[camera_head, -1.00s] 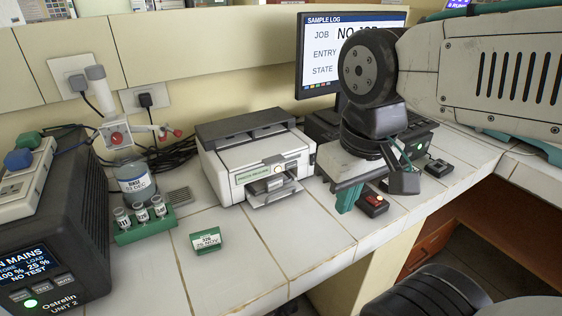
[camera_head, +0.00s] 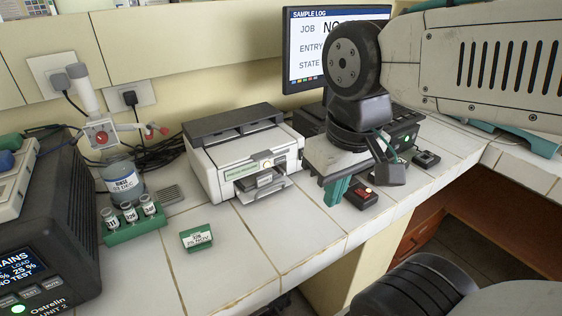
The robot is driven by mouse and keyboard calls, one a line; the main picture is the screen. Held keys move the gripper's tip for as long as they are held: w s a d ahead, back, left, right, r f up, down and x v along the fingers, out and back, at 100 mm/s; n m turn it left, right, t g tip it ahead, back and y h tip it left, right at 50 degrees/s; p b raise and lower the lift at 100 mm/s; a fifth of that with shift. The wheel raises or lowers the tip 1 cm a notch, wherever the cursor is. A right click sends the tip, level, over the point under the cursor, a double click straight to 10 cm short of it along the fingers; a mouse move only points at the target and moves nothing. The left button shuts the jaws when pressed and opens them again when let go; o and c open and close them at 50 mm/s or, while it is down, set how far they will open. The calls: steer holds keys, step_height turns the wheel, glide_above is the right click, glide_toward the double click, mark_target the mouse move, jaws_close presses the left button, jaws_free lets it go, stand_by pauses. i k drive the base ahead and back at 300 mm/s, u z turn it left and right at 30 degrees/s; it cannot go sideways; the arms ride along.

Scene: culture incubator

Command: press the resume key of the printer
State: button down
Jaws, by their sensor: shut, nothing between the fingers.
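The white printer (camera_head: 215,166) with a dark grey top stands on the tiled bench, left of my gripper. Its front carries a green-edged label (camera_head: 241,171) and a small round pale key (camera_head: 266,164) near the right end. I cannot read any marking on this key. A tray (camera_head: 262,186) sticks out below it. My gripper (camera_head: 335,191) has green fingers pointing down. It is shut and empty, to the right of the printer and apart from it. Part of the gripper is hidden behind its own body.
A small dark box with a red button (camera_head: 361,195) sits just right of my fingers. A green-and-white card block (camera_head: 196,238), a green vial rack (camera_head: 136,230) and a jar (camera_head: 122,180) stand left. A monitor (camera_head: 312,50) stands behind. Bench tiles before the printer are clear.

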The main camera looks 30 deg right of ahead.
mark_target(282, 159)
steer(key=z, duration=1.4)
steer(key=k, duration=0.5)
steer(key=u, duration=1.4)
